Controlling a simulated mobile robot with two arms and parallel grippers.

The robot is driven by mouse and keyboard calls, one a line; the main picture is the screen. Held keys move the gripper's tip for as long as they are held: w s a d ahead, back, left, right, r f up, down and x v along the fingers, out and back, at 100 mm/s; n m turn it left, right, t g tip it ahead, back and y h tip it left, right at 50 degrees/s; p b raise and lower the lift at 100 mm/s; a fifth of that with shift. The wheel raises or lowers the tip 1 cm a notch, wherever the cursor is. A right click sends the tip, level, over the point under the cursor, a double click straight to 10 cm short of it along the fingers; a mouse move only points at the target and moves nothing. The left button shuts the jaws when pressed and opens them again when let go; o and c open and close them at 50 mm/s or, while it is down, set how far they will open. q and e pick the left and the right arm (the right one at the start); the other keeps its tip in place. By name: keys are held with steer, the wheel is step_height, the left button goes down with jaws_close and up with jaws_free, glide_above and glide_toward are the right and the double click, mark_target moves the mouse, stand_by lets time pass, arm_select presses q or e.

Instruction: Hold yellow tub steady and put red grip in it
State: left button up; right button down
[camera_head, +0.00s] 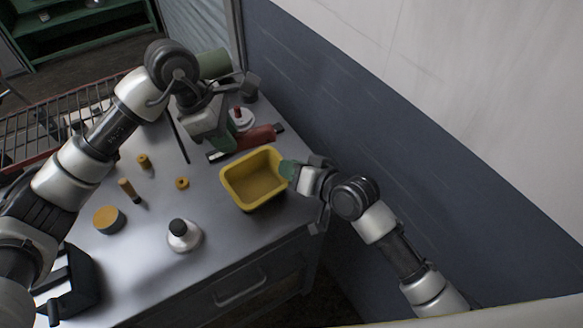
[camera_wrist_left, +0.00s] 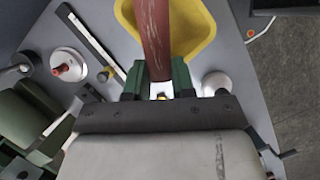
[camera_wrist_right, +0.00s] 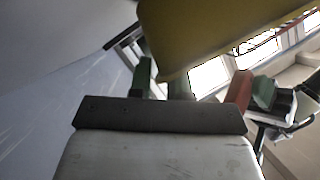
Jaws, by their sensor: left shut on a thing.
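The yellow tub (camera_head: 231,194) sits at the table's right edge, open side up. The red grip (camera_head: 262,137) is long and red with a dark end. My left gripper (camera_wrist_left: 158,80) is shut on it, and it reaches out over the tub in the left wrist view (camera_wrist_left: 155,40). In the head view the grip is beyond the tub's far rim, partly behind my gripper (camera_head: 230,143). My right gripper (camera_head: 288,170) is at the tub's right wall. In the right wrist view its fingers (camera_wrist_right: 162,84) are close together with the tub wall (camera_wrist_right: 200,30) between them.
A white flask (camera_head: 184,236), an orange-topped round tin (camera_head: 108,219), a yellow ring (camera_head: 182,183) and small yellow-brown pieces stand on the left of the table. A wire rack (camera_head: 60,125) is behind left. The blue-and-white wall (camera_head: 400,130) is close on the right.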

arm_select(q)
steer(key=shift+w+f, duration=0.1)
arm_select(e)
steer(key=shift+f, duration=0.2)
arm_select(q)
steer(key=shift+f, duration=0.45)
steer(key=o, duration=1)
arm_select(e)
steer(key=shift+r, duration=0.1)
arm_select(q)
steer(key=v, duration=1.2)
